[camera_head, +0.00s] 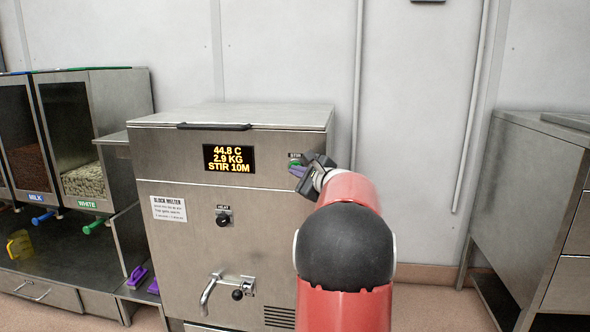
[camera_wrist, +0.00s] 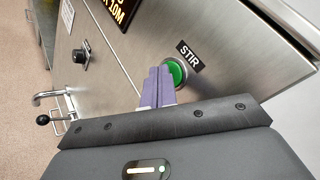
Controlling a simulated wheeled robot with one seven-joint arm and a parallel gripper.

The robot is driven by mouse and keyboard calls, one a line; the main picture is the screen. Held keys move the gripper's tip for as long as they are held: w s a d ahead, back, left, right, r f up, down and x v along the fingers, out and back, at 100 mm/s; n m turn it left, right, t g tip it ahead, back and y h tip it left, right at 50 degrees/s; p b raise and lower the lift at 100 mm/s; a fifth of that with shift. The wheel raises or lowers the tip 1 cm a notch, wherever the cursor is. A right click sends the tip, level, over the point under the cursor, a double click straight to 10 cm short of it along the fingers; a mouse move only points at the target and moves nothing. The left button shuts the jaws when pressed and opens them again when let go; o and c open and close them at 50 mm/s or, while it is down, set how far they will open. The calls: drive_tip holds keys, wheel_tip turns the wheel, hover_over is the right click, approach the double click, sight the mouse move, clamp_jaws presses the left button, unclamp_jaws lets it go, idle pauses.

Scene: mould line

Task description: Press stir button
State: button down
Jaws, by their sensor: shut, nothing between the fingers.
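The green stir button (camera_wrist: 176,71) sits on the steel front of the block melter (camera_head: 160,240), beside a black STIR label (camera_wrist: 188,56). In the head view the button (camera_head: 295,163) is partly hidden by my gripper. My gripper (camera_head: 298,171) is shut and empty, its purple fingertips at the button. In the wrist view the fingers (camera_wrist: 160,72) overlap the button's left part; I cannot tell whether they touch it. The melter's display (camera_head: 229,159) reads 44.8 C, 2.9 KG, STIR 10M.
A HEAT knob (camera_head: 223,218) and a tap with a lever (camera_head: 209,292) stick out of the melter's front. Dispensers labelled MILK and WHITE (camera_head: 84,181) stand at the left. A steel cabinet (camera_head: 530,200) stands at the right, with bare wall between it and the melter.

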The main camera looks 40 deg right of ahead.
drive_tip(key=shift+s+a, duration=0.1)
drive_tip(key=shift+s+a+b, duration=0.45)
drive_tip(key=shift+a+b, duration=0.1)
drive_tip(key=shift+b, duration=0.1)
drive_tip(key=shift+s+a+b, duration=1.45)
drive_tip(key=shift+s+a, duration=0.2)
drive_tip(key=shift+a, duration=0.25)
